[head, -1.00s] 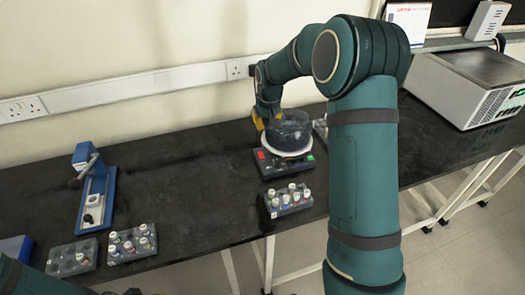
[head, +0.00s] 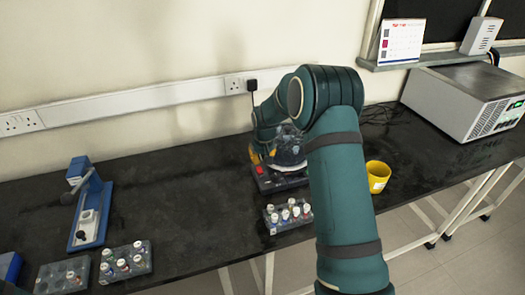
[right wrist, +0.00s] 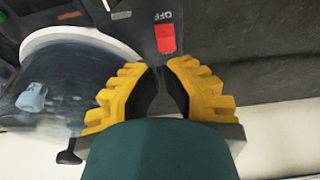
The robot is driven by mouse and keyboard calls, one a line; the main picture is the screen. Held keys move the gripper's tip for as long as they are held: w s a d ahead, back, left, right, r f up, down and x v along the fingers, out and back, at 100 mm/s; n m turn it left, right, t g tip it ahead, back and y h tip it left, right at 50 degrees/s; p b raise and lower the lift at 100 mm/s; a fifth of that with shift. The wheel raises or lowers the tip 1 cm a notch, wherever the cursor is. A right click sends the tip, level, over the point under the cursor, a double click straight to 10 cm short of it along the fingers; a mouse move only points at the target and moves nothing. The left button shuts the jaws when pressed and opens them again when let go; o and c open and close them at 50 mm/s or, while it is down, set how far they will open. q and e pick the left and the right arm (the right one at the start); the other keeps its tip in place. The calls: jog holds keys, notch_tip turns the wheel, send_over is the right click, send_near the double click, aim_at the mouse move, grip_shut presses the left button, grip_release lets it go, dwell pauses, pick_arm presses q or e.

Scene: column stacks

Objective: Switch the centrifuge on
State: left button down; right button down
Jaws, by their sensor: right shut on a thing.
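The centrifuge (head: 280,180) is a dark box on the bench with a clear dome and white rim. The right wrist view shows the dome (right wrist: 70,95) at left. A red switch (head: 260,170) is on the centrifuge's front left; in the right wrist view the red switch (right wrist: 165,38) has an OFF label beside it. My right gripper (right wrist: 163,70) has yellow fingers, with tips close to the red switch. It is shut on part of the centrifuge; the exact contact is hard to see. My right arm hides the centrifuge's right side. My left gripper is out of view.
A vial rack (head: 287,213) stands in front of the centrifuge. A yellow cup (head: 378,176) is to its right, and a grey machine (head: 465,98) farther right. A blue-based press (head: 90,205) and two vial racks are at left. The bench middle is clear.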

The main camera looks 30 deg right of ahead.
aim_at(262, 169)
jog(key=shift+x, duration=1.5)
jog(key=shift+w+f+g+p, duration=0.2)
jog(key=shift+f+g+p, duration=0.2)
jog(key=shift+g+p, duration=0.6)
jog(key=shift+f, duration=0.15)
jog(key=shift+s, duration=0.1)
jog(key=shift+s+a+r, duration=0.1)
jog(key=shift+s+r, duration=0.15)
jog(key=shift+s, duration=0.45)
jog(key=shift+r, duration=0.15)
